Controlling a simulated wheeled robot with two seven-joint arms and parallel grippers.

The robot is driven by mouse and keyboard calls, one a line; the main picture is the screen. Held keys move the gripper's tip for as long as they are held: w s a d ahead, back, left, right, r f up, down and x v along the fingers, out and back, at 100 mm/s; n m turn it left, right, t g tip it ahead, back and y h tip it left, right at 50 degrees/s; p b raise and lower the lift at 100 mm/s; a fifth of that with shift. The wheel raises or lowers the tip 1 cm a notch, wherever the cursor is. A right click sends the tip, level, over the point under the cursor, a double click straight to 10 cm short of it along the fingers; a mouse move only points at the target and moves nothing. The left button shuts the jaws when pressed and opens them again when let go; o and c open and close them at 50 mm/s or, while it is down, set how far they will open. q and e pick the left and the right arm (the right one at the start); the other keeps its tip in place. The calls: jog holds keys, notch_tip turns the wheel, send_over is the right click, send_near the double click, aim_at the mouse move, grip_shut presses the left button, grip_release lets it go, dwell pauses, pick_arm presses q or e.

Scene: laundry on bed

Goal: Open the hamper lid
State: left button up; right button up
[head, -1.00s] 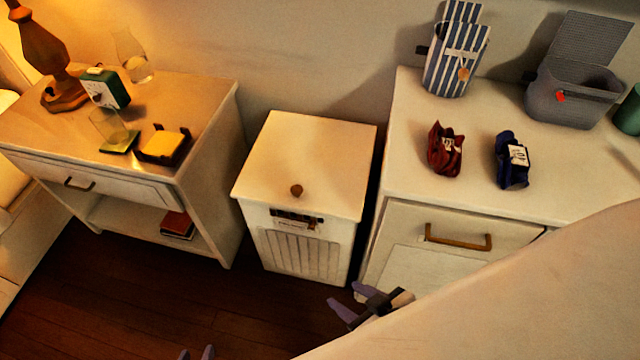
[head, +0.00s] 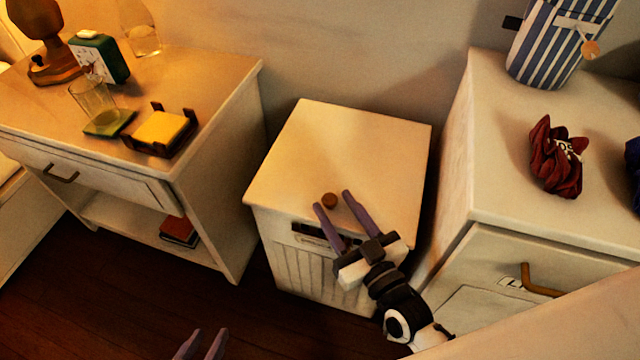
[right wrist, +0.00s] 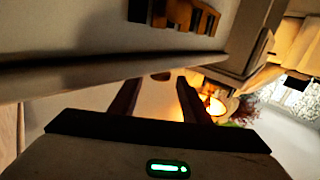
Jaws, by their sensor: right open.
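The white hamper (head: 285,262) stands on the floor with its flat lid (head: 350,145) closed. A round brown knob (head: 330,200) sits near the lid's front edge. My right gripper (head: 333,200) is open, its two purple fingertips on either side of the knob in the head view. I cannot tell if they touch it or how high they are. In the right wrist view a small brown knob (right wrist: 161,76) shows between the open fingers. Only the fingertips of my left gripper (head: 203,342) show at the bottom edge, apart and empty.
A nightstand (head: 215,85) with lamp, clock, glass and coaster holder stands left of the hamper. A white cabinet (head: 480,165) stands close on the right, with a red cloth item (head: 556,158) and a striped bag (head: 560,45) on top. Dark floor (head: 110,290) is clear in front.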

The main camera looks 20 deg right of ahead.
aim_at(321, 193)
jog(key=w, duration=0.3)
jog(key=w+a+b, duration=0.1)
jog(key=w, duration=0.3)
jog(key=shift+a, duration=0.15)
grip_shut()
